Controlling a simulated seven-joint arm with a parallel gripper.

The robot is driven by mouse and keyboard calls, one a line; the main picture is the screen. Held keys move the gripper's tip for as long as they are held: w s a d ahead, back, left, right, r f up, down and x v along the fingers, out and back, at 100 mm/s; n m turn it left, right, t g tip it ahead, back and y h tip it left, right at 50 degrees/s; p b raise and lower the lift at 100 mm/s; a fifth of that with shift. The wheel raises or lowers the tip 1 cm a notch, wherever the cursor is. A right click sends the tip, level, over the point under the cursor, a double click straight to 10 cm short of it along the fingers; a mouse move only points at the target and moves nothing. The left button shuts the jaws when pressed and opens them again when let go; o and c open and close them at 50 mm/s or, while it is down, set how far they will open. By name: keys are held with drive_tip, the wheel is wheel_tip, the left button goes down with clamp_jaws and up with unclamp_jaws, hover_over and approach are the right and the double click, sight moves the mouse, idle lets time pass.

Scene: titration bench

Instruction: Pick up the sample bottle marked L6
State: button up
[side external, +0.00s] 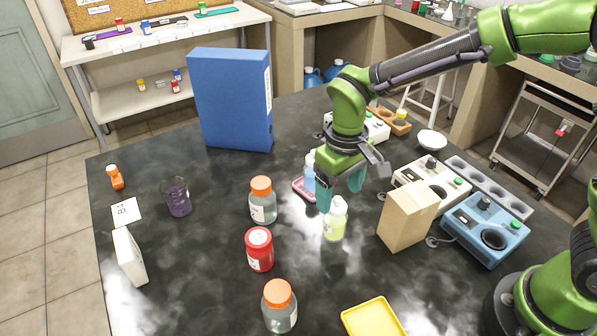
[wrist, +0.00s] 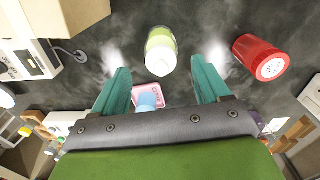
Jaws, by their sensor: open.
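A bottle with yellow-green liquid and a white cap (side external: 335,222) stands upright on the dark bench; it also shows in the wrist view (wrist: 161,52). I cannot read an L6 mark on any bottle. My gripper (side external: 341,190) points down above the bench, just behind the yellow-green bottle. Its teal fingers are open and apart, and nothing is gripped between them (wrist: 163,84).
A red jar (side external: 259,250) and orange-capped jars (side external: 263,206) (side external: 280,312) stand left of the yellow-green bottle. A cardboard box (side external: 408,217) stands close on its right. A yellow tray (side external: 372,319) lies in front. A tall blue binder (side external: 231,100) stands behind.

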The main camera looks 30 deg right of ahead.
sight(335, 221)
wheel_tip(335, 221, down, 5)
drive_tip(key=shift+f, duration=0.1)
drive_tip(key=shift+c, duration=0.3)
